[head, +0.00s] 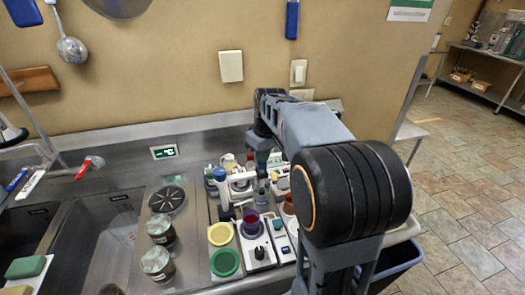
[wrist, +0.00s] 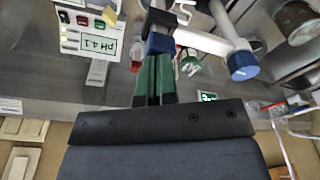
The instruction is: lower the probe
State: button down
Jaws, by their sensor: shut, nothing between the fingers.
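The probe stand shows in the wrist view as a white post with a blue cap (wrist: 243,66) and a white crossbeam (wrist: 205,43). In the head view the stand's blue cap (head: 220,173) stands among the bench items. At the beam's end is a dark blue block (wrist: 160,44) with black parts beside it, apparently the probe holder; the probe itself cannot be made out clearly. My gripper (wrist: 154,62) has green fingers, closed together and empty, with their tips right by the blue block. Whether they touch cannot be told. In the head view my arm hides most of the gripper.
A meter reading pH 4.1 (wrist: 87,38) lies left in the wrist view. A white stirrer box (head: 259,252) carries a purple vessel (head: 251,222). A green lid (head: 225,262), yellow lid (head: 220,235) and jars (head: 159,232) crowd nearby. Sinks (head: 95,245) lie left.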

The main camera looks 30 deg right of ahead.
jog(key=shift+f+b, duration=0.3)
jog(key=shift+f, duration=0.2)
jog(key=shift+r+p, duration=2.15)
jog(key=shift+r, duration=0.45)
